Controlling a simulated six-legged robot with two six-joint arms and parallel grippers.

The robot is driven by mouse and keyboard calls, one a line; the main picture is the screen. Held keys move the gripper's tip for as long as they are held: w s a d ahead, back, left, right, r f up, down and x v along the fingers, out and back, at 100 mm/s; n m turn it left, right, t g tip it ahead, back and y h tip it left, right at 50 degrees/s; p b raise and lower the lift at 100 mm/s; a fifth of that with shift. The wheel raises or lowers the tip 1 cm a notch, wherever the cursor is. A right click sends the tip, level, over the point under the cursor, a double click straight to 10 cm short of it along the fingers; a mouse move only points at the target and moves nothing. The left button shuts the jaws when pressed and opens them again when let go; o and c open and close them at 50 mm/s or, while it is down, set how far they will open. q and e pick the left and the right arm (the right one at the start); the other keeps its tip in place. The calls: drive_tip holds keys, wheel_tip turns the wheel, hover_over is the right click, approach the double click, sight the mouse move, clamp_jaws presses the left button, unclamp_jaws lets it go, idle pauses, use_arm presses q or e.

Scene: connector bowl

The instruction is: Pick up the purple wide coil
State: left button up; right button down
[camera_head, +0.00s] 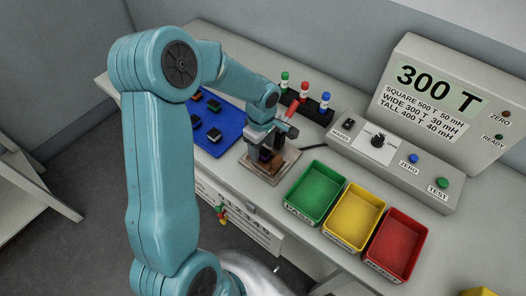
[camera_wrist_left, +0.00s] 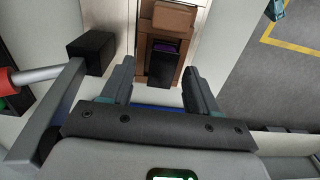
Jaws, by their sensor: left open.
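The purple wide coil (camera_wrist_left: 165,47) shows as a purple patch in a dark body on a brown wooden fixture (camera_wrist_left: 178,15) in the left wrist view. A black block face (camera_wrist_left: 160,70) is just below the purple patch. My left gripper (camera_wrist_left: 160,88) is open, with one finger on each side of the block and a gap to both. In the head view my left gripper (camera_head: 266,147) is low over the fixture plate (camera_head: 287,166) and hides most of the coil. My right gripper is not in view.
Green (camera_head: 316,192), yellow (camera_head: 354,217) and red (camera_head: 396,246) trays stand right of the fixture. A blue mat (camera_head: 225,122) with several dark parts lies behind my arm. A black rack (camera_head: 308,107) holds red, green and blue-topped items. A tester (camera_head: 430,95) reads 300 T.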

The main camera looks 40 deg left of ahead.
sight(261, 150)
use_arm(q)
drive_tip(key=shift+s, duration=0.3)
drive_tip(key=shift+w, duration=0.3)
clamp_jaws()
drive_tip(key=shift+s, duration=0.2)
drive_tip(key=shift+w+r, duration=0.25)
drive_tip(key=shift+r, duration=0.15)
wheel_tip(261, 150, up, 19)
drive_tip(key=b, duration=0.1)
drive_tip(key=shift+s+r, duration=0.15)
